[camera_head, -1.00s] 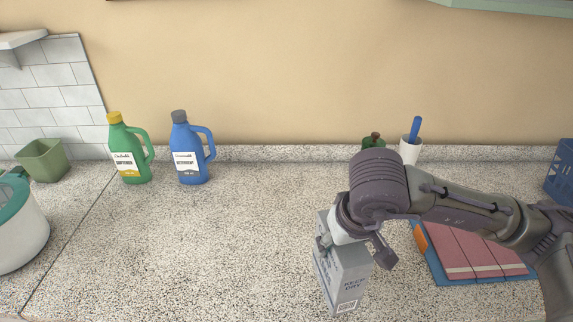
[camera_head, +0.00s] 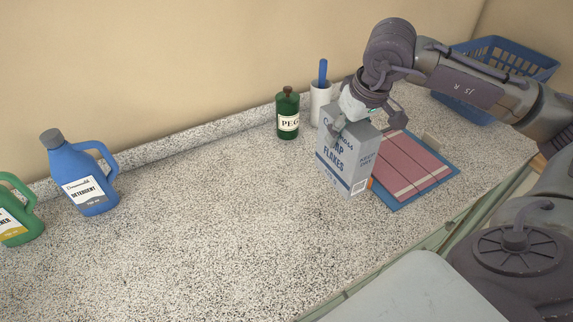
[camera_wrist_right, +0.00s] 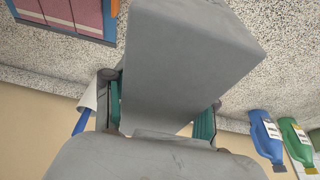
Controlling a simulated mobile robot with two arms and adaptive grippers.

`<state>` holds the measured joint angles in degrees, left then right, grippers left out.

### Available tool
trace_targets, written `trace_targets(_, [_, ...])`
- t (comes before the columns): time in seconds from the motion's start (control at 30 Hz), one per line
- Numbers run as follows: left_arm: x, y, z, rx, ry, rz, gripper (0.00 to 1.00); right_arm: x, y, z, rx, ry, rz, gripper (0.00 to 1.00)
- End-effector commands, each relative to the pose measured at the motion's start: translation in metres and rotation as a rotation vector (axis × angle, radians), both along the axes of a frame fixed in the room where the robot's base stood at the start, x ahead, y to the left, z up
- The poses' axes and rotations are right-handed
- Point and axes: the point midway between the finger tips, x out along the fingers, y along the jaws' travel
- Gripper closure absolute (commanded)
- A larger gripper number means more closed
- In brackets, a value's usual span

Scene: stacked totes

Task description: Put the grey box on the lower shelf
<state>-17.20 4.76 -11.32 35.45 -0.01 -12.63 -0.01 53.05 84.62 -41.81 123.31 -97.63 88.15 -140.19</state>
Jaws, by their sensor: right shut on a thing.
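The grey box (camera_head: 343,160), printed "FLAKES", is in the right part of the head view. My right gripper (camera_head: 366,118) comes down from above and is shut on its top. The wrist view shows the grey box (camera_wrist_right: 185,65) close up between the two fingers of the right gripper (camera_wrist_right: 160,112). I cannot tell whether the box's bottom touches the counter. No shelf shows clearly in the current views. My left gripper is not in view.
The counter (camera_head: 220,220) is clear in the middle. A green PEG container (camera_head: 288,115) and a white cup (camera_head: 320,100) stand behind the box. A pink striped item (camera_head: 412,168) lies right of it. A blue basket (camera_head: 510,62), blue jug (camera_head: 85,180) and green jug (camera_head: 18,215) stand farther off.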

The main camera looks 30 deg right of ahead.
Motion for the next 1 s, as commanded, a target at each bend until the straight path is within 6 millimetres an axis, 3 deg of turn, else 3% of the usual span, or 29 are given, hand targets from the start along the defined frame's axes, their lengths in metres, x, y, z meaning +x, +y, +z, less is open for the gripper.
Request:
trace_targets(0.17, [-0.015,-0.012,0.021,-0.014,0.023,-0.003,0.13,0.032,0.030,-0.019,0.005,0.001,0.005,1.00])
trace_targets(0.4, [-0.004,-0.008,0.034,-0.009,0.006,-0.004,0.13,0.061,0.053,-0.044,0.001,-0.001,-0.002,1.00])
trace_targets(0.6, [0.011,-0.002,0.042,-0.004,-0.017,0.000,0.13,0.066,0.056,-0.057,-0.001,0.001,-0.003,1.00])
trace_targets(0.8, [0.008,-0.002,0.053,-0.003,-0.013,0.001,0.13,0.066,0.056,-0.084,0.000,0.000,-0.003,1.00])
trace_targets(1.0, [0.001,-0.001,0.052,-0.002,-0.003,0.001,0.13,0.066,0.056,-0.091,-0.001,-0.003,-0.002,1.00])
